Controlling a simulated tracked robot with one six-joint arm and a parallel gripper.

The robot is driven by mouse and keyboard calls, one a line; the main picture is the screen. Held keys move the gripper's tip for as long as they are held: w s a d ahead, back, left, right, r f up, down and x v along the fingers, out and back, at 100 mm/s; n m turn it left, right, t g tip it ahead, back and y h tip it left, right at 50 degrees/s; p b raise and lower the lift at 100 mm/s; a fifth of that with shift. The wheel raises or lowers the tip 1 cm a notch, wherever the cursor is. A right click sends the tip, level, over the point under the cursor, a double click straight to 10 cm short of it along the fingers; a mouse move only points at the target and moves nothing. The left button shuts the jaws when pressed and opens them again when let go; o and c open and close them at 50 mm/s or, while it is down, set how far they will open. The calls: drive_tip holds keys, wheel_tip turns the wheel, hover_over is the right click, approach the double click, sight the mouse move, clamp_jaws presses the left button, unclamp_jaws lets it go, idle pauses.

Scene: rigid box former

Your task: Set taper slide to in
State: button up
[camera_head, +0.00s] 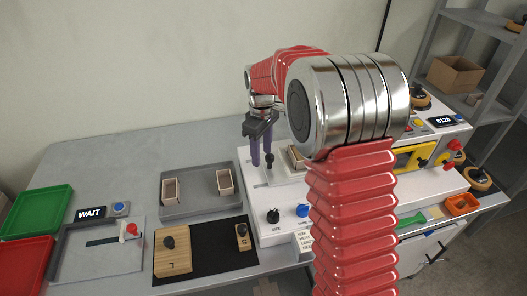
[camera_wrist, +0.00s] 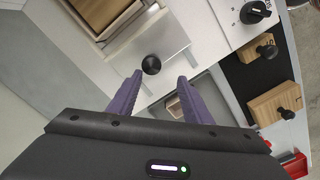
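A black ball knob (camera_wrist: 151,64) stands on a pale metal plate (camera_wrist: 172,42) on the white machine; it looks like the taper slide's handle, but I can read no label on it. In the head view the same knob (camera_head: 269,160) is beside my purple fingertips. My gripper (camera_wrist: 160,76) is open and empty, with one finger on each side of the line to the knob. The knob appears just beyond the fingertips in the wrist view; I cannot tell whether they touch. My gripper (camera_head: 261,160) points down in the head view. My arm hides part of the machine.
A wooden box form (camera_wrist: 120,25) sits beside the plate. A black SIZE dial (camera_head: 273,216) and blue knob (camera_head: 303,210) are on the machine's front. A grey tray (camera_head: 200,211) with two small boxes, and knobbed wooden blocks L (camera_head: 172,262) and S (camera_head: 242,231), lie left.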

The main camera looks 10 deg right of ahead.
drive_tip(key=shift+s, duration=0.1)
drive_tip(key=shift+a, duration=0.15)
wheel_tip(320, 180, up, 16)
idle(2.6)
idle(0.5)
